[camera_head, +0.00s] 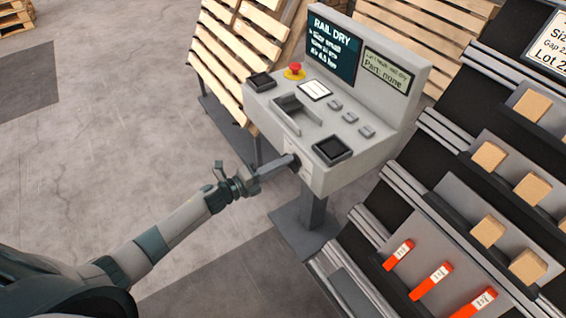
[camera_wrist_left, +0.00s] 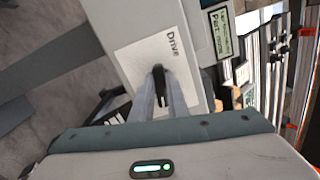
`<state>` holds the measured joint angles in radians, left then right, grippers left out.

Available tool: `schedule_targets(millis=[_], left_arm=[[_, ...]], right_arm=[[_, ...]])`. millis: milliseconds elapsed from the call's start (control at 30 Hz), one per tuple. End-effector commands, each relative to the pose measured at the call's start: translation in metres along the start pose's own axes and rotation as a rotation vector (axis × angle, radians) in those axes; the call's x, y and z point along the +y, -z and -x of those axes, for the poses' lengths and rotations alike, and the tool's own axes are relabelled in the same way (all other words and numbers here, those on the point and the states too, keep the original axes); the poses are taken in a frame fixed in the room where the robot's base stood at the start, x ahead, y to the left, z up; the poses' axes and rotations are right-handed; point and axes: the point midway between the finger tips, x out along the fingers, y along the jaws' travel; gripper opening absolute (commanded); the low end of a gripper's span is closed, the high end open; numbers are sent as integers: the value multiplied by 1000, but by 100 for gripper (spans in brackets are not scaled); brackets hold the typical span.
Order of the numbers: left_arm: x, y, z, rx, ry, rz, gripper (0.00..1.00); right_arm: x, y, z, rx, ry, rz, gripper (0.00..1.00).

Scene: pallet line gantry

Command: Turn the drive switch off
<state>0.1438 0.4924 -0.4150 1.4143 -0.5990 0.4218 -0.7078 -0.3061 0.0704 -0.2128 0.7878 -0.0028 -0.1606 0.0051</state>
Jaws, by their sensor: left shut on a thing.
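The drive switch is a dark handle (camera_wrist_left: 158,78) on a white plate labelled "Drive" (camera_wrist_left: 133,58) in the left wrist view. The plate is on the front face of the grey control console (camera_head: 335,172). My left gripper (camera_wrist_left: 160,92) is shut on the switch handle, with its fingers on either side of it. In the head view my left gripper (camera_head: 290,162) reaches the console's front face from the left and covers most of the switch. My right gripper is not in view.
The console top has a red button (camera_head: 295,70), black pads and small keys. Its screen (camera_head: 332,48) reads "RAIL DRY". A rack with wooden blocks (camera_head: 488,231) and orange tagged pieces (camera_head: 431,280) stands close at right. Pallets (camera_head: 232,55) lean behind. The floor at left is clear.

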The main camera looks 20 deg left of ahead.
Motion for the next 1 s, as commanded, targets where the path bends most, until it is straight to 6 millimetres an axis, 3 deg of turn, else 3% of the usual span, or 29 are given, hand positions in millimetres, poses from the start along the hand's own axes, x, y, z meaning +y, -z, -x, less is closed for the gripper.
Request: schedule_targets(millis=[400,900,933,1000], left_arm=[[2,-3,0,-4,0,210,0],[2,-2,0,-4,0,234,0],[2,-2,0,-4,0,234,21],[2,-2,0,-4,0,233,33]], right_arm=[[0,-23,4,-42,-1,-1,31],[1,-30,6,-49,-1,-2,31],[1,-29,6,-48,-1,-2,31],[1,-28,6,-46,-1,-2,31]])
